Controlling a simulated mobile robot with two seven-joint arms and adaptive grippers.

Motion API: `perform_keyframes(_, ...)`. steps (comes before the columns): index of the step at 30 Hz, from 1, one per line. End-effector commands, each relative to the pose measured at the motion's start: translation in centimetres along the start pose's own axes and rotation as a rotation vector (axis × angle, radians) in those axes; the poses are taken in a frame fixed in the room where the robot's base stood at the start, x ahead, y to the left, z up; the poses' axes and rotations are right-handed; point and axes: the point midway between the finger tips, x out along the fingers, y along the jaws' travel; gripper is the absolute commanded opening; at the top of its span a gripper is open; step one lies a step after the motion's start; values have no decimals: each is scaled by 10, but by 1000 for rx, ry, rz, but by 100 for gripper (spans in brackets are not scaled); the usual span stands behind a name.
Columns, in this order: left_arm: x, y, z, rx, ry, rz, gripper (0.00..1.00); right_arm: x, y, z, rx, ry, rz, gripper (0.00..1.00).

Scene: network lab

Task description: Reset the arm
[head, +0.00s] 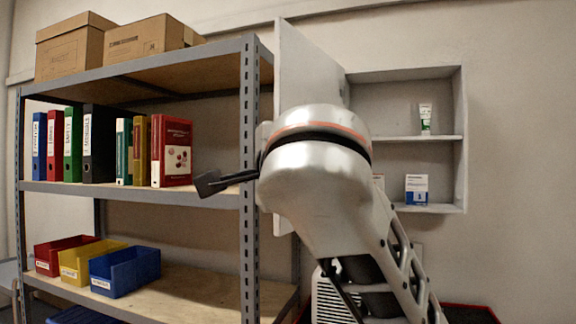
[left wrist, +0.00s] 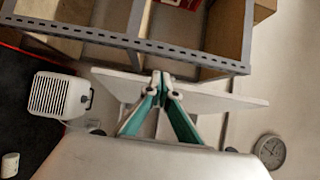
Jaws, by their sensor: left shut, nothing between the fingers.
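In the head view my own arm rises from the lower right, and its big rounded joint fills the middle, in front of the wall cabinet's open door (head: 307,65). A dark part juts left from behind this joint, in front of the shelf post. I cannot make out the fingertips there. In the left wrist view my left gripper (left wrist: 163,76) is shut and empty, its teal-lined fingers meeting at the tips. The tips overlap a white panel (left wrist: 225,102) in the picture; contact cannot be told. My right gripper is not in view.
A metal shelf unit (head: 250,200) stands left, with binders (head: 98,145), coloured bins (head: 125,271) and cardboard boxes (head: 70,47). The wall cabinet (head: 458,140) holds a tube (head: 425,119) and a small box (head: 416,189). A white vented unit (left wrist: 60,96) and a clock (left wrist: 270,151) show too.

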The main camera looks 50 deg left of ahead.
Motion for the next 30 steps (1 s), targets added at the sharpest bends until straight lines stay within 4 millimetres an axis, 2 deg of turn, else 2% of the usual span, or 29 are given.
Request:
perform_keyframes(6, -8, 0, 18, -1, 2, 0, 0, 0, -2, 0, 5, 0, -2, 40)
perform_keyframes(17, -7, 4, 21, 32, -24, 5, 0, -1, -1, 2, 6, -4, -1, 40)
perform_keyframes(20, -2, 14, 25, 142, -109, 22, 0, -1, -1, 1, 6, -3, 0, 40)
perform_keyframes(23, 2, 28, 34, 342, -259, 40, 0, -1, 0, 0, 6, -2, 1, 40)
perform_keyframes(27, -4, 37, 40, 700, -509, 38, 0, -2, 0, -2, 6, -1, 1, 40)
perform_keyframes(30, -14, 36, 33, 960, -680, 11, 0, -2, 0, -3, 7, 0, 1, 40)
